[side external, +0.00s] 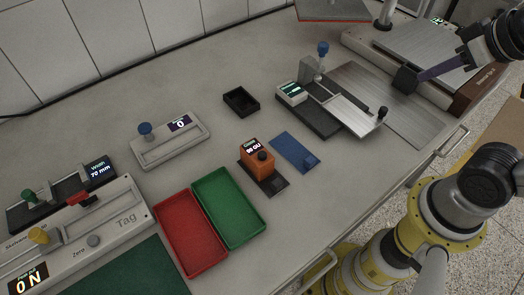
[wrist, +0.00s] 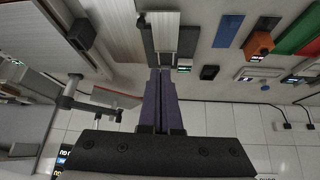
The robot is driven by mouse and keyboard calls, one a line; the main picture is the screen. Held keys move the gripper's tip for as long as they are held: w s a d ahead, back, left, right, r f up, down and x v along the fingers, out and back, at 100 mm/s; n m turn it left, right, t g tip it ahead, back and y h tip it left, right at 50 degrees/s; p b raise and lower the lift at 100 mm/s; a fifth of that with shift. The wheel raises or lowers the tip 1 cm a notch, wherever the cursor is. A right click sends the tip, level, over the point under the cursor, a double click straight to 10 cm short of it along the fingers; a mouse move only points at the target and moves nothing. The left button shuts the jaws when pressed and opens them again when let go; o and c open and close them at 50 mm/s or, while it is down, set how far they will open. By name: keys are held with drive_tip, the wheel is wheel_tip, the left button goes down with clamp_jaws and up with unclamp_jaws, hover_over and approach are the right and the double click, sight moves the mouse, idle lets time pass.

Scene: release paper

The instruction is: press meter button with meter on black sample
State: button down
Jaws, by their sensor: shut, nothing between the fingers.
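The meter (side external: 256,163) is an orange box with a lit display on top reading "Gloss 00 GU" and a dark round button (side external: 262,155). It sits upright on the black sample (side external: 275,185), a flat dark plate whose near end shows past it. In the wrist view the meter (wrist: 260,43) and the black sample (wrist: 266,24) are at the upper right. My gripper (side external: 421,77) is at the upper right of the side view, far from the meter. Its purple fingers (wrist: 162,72) are shut and empty.
A blue plate (side external: 290,148) lies just right of the meter. Red (side external: 190,235) and green (side external: 231,208) trays stand at its left. A metal device with a blue knob (side external: 323,48) and a sheet-metal board stand between my gripper and the meter. A small black box (side external: 240,102) lies behind.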

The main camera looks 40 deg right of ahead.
drive_tip(key=w+r+n+t+h, duration=0.1)
drive_tip(key=w+r+n+t, duration=0.15)
drive_tip(key=w, duration=0.65)
drive_tip(key=n+y, duration=0.4)
drive_tip(key=n, duration=0.6)
hover_over(262, 155)
wheel_tip(262, 155, down, 8)
drive_tip(key=shift+s+d, duration=0.35)
drive_tip(key=shift+s, duration=0.1)
drive_tip(key=shift+r, duration=0.1)
drive_tip(key=shift+f, duration=4.35)
